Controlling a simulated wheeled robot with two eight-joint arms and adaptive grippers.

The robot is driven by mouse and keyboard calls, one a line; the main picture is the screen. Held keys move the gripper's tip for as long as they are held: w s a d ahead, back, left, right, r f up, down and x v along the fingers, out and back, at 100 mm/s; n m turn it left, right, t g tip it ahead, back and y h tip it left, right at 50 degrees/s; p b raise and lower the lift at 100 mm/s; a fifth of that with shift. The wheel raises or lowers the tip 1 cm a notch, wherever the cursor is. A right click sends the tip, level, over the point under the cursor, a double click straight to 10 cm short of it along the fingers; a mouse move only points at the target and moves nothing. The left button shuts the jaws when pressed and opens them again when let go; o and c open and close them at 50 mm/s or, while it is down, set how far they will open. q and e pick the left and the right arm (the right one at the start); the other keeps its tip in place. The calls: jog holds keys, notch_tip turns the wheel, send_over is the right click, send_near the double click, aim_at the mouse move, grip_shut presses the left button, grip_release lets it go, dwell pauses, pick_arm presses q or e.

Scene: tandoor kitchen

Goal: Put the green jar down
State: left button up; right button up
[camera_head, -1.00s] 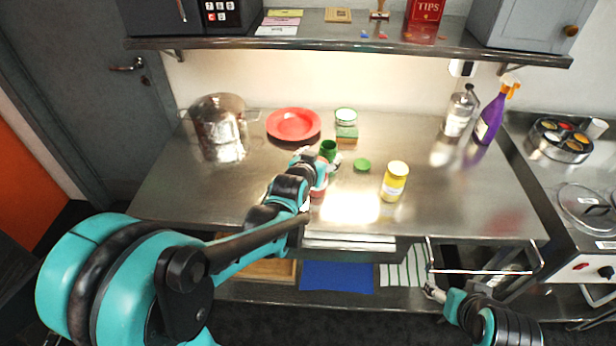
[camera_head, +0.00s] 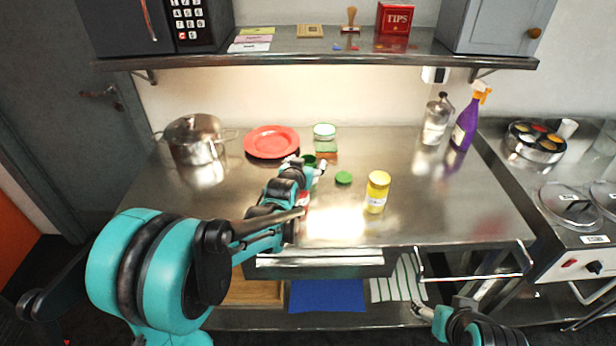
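The green jar (camera_head: 309,160) stands out as a small dark green shape over the steel counter (camera_head: 440,215), with its lower part hidden by my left gripper. My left gripper (camera_head: 308,166) is at the jar, with fingertips on both sides of it. I cannot tell whether the fingers press on it, or whether the jar's base touches the counter.
A yellow jar (camera_head: 377,192) stands to the right, a steel pot (camera_head: 194,141) to the left. A bottle (camera_head: 436,120) and purple spray bottle (camera_head: 466,124) stand back right.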

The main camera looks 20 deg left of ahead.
pick_arm(q)
grip_shut()
jog(key=shift+r, duration=0.1)
